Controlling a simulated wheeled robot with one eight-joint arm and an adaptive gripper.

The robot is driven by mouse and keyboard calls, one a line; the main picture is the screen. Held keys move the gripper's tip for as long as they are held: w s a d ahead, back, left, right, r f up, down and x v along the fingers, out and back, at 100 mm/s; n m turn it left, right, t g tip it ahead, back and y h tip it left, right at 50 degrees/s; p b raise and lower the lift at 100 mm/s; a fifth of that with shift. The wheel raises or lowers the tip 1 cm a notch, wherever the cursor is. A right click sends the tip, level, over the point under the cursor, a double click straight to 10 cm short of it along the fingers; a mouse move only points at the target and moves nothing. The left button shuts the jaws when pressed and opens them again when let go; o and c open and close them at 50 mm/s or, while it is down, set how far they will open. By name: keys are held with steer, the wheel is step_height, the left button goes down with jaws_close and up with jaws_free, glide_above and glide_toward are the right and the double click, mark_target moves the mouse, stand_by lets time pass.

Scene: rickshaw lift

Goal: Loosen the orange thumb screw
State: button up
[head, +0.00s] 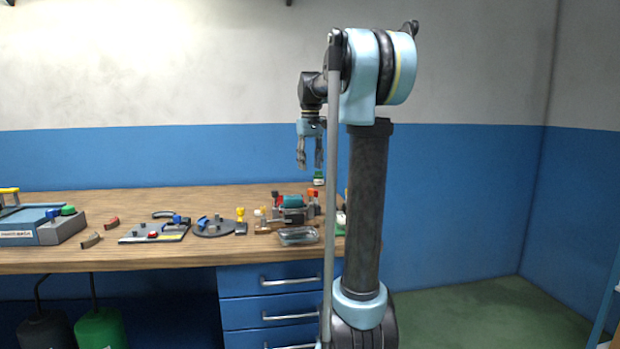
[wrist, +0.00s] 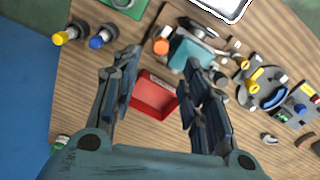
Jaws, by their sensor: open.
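An orange round knob (wrist: 161,46), which looks like the thumb screw, sits beside a teal block (wrist: 190,52) in the wrist view. In the head view, small orange parts (head: 312,197) show beside the teal part (head: 292,201) at the bench's right end; which one is the screw I cannot tell. My gripper (head: 310,163) hangs above this end, fingers pointing down. In the wrist view, my gripper (wrist: 161,60) is open and empty, its fingers apart on either side of the orange knob in the picture, with no contact visible.
A red tray (wrist: 154,94) lies below my fingers. Yellow (wrist: 60,38) and blue (wrist: 97,42) knobs stand to its left. A round plate (wrist: 248,91) with yellow and blue parts lies right. A clear tray (head: 298,236) sits near the bench's (head: 190,261) front edge.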

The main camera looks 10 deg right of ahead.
steer(key=shift+r, duration=1.2)
step_height(320, 180, up, 5)
steer(key=m, duration=0.1)
glide_above(310, 189)
steer(key=f, duration=1.7)
steer(key=shift+w, duration=0.2)
steer(key=shift+r, duration=0.1)
jaws_close()
